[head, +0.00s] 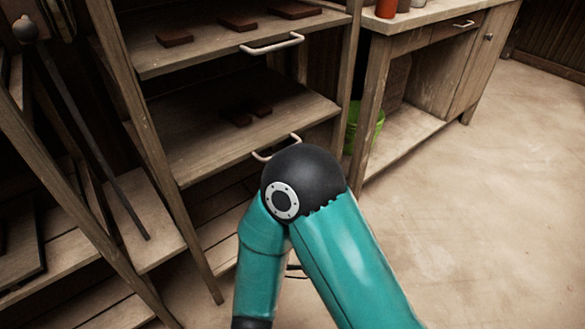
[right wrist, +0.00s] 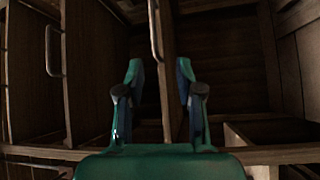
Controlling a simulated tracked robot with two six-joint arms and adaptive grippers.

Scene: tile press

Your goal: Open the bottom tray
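A wooden rack holds an upper tray (head: 195,57) and a lower tray (head: 200,155), each with a pale loop handle. The lower tray's handle (head: 277,148) is partly behind my right arm's dark joint. In the right wrist view two handles show on upright-looking boards, one at left (right wrist: 53,50) and one near the middle (right wrist: 154,30). My right gripper (right wrist: 160,78) is open and empty, its fingers on either side of the middle board (right wrist: 166,75) in the picture. The middle handle appears beyond the fingertips; contact is not visible. My left gripper is out of view.
Dark tiles (head: 175,39) lie on the upper tray and others (head: 246,112) on the lower one. A wooden workbench (head: 440,14) stands right, with a green bucket (head: 378,128) beside its leg. Slatted shelving is at left. The floor (head: 480,190) at right is clear.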

